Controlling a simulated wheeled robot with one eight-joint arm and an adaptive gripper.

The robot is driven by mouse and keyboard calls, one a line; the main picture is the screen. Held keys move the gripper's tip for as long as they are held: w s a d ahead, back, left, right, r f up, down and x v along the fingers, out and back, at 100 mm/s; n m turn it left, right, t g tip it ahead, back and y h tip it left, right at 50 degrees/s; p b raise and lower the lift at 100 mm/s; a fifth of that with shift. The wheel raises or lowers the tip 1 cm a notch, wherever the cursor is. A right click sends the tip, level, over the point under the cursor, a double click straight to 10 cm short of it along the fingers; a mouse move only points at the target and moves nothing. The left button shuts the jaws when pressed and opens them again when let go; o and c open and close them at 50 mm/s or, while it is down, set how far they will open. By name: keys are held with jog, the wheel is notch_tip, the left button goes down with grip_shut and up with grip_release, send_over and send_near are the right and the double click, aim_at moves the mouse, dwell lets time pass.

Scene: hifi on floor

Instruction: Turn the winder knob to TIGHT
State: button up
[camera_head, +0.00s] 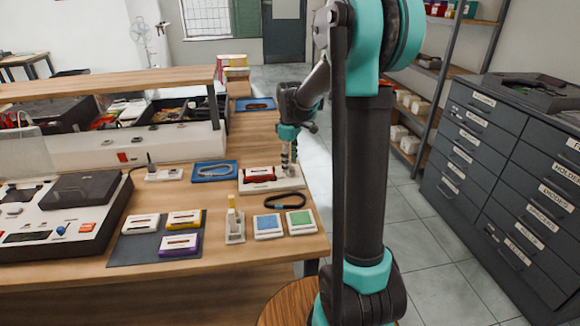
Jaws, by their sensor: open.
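My gripper (289,170) points down over the right end of a small white device (258,187) with a dark red part (261,174), near the right edge of the wooden bench. This device may be the winder. No TIGHT marking is readable. A pale upright piece shows at the fingertips, and I cannot tell whether it is the knob or part of the fingers. The gripper is open. Whether the fingers touch or surround anything is too small to tell.
A black loop (285,198) lies just in front of the device. A blue tray (214,171) is to its left. Blue (267,226) and green (300,222) squares, a small stand (235,227) and a mat with cassettes (133,249) lie nearer. A large deck (60,215) fills the left.

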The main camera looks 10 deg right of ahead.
jog(key=shift+f, duration=0.95)
jog(key=c, duration=1.2)
